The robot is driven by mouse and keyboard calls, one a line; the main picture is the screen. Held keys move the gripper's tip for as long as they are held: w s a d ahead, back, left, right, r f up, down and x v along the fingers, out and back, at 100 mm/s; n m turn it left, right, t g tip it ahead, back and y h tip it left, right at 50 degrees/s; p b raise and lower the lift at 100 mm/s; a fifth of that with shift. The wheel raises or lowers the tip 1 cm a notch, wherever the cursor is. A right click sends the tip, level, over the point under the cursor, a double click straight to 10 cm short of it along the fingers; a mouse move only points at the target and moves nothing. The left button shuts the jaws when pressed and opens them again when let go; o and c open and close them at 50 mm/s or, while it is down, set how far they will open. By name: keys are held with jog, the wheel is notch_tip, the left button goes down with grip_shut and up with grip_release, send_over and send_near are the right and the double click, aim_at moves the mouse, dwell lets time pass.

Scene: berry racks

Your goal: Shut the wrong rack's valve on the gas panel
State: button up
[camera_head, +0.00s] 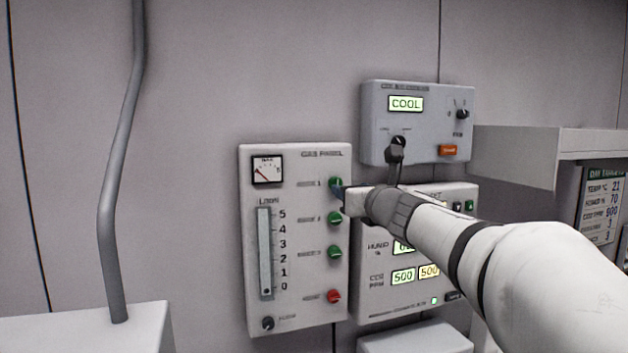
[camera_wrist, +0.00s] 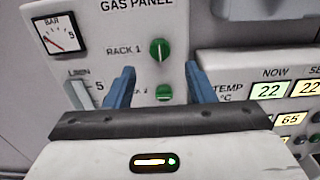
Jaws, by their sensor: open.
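The gas panel (camera_head: 295,240) is a white wall box with a BAR gauge, a vertical flow tube marked 0 to 5 and a column of round knobs. The top green knob, labelled RACK 1 (camera_wrist: 159,50), also shows in the head view (camera_head: 334,185). A second green knob (camera_head: 334,218) and a third (camera_head: 334,252) sit below it, with a red knob (camera_head: 333,296) at the bottom. My gripper (camera_wrist: 160,82) is open, its blue fingers pointing at the panel either side of the knob column, just below the RACK 1 knob in the wrist view. Contact cannot be told.
A COOL control box (camera_head: 418,122) with a lever hangs above right. A display box (camera_head: 415,290) showing CO2 500 is right of the gas panel, partly behind my arm. A grey pipe (camera_head: 120,180) runs down the wall at left. A shelf (camera_head: 540,145) is at right.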

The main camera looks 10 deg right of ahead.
aim_at(337, 183)
jog(key=w, duration=0.2)
jog(key=w+a, duration=0.1)
jog(key=w, duration=0.2)
jog(key=w+p, duration=0.1)
jog(key=w, duration=0.1)
jog(key=shift+w+a, duration=0.15)
jog(key=shift+a, duration=0.1)
jog(key=shift+c, duration=0.3)
jog(key=shift+f, duration=0.1)
jog(key=c, duration=0.9)
